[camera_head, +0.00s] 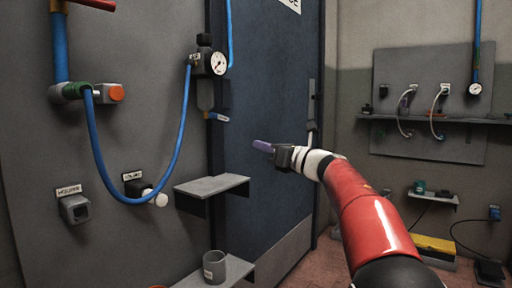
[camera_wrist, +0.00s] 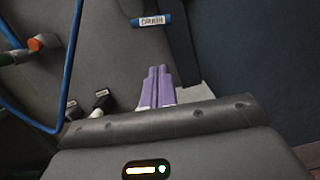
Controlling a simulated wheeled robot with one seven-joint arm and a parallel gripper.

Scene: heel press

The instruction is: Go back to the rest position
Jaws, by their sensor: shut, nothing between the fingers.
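My gripper (camera_head: 262,146) is at the end of my red and white arm, in the middle of the head view, in front of the dark blue door. Its purple fingers point left toward the grey panel. In the wrist view the two purple fingers (camera_wrist: 157,88) lie side by side, closed together, with nothing between them. The gripper is apart from the panel and its fittings and appears to touch nothing.
A pressure gauge (camera_head: 218,63), a blue hose (camera_head: 178,145) and an orange-capped valve (camera_head: 115,93) are on the left panel. Below are a small grey shelf (camera_head: 211,185) and a grey cup (camera_head: 214,267). A blue labelled tag (camera_wrist: 151,20) hangs ahead. A yellow box (camera_head: 434,245) lies at right.

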